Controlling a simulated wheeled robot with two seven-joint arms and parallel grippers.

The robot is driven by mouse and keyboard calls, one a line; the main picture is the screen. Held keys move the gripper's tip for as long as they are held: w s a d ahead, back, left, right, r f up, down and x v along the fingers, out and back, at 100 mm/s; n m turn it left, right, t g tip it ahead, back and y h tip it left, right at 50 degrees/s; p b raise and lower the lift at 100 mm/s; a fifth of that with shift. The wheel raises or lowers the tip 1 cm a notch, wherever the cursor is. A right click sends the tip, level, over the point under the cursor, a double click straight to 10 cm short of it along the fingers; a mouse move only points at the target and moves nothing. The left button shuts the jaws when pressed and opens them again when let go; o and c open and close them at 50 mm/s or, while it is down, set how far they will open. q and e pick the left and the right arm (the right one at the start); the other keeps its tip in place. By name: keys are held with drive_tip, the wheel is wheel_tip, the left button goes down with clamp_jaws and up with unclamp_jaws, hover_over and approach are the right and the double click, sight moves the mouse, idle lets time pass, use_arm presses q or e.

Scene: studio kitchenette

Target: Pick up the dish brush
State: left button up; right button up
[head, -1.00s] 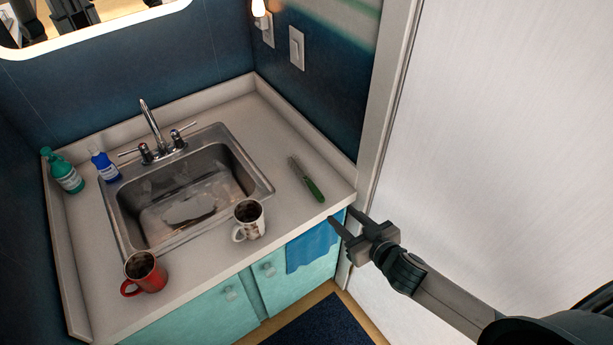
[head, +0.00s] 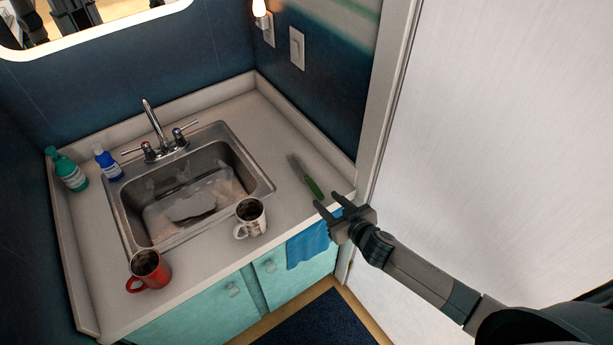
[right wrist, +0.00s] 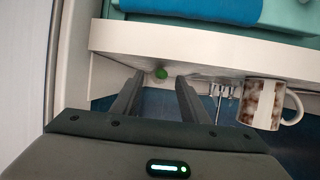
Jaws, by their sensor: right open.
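The dish brush (head: 305,176) has a green handle and lies on the counter right of the sink, its handle end toward the front edge. In the right wrist view only its round green end (right wrist: 161,73) shows, between my fingers; the rest is hidden. My right gripper (head: 326,201) is open and empty at the counter's front right edge, its fingers pointing toward the handle end. In the right wrist view the open fingers (right wrist: 160,80) stand on either side of the green end. I cannot tell whether they touch it. My left gripper is not in view.
A white-and-brown mug (head: 250,217) stands left of the brush by the sink (head: 240,180); a red mug (head: 148,270) is farther left. A blue towel (head: 308,246) hangs below the counter edge. A door frame (head: 385,110) rises close on the right.

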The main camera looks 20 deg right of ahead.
sight(320, 194)
drive_tip(key=shift+w+a+p, duration=0.1)
drive_tip(key=shift+w+p, duration=0.2)
drive_tip(key=shift+w, duration=0.1)
drive_tip(key=x, duration=0.1)
drive_tip(key=p+x, duration=0.1)
drive_tip(key=x, duration=0.1)
drive_tip(key=shift+w+a+r+p, duration=0.2)
drive_tip(key=shift+w+p, duration=0.1)
drive_tip(key=shift+w+f, duration=0.3)
drive_tip(key=shift+w, duration=0.1)
clamp_jaws()
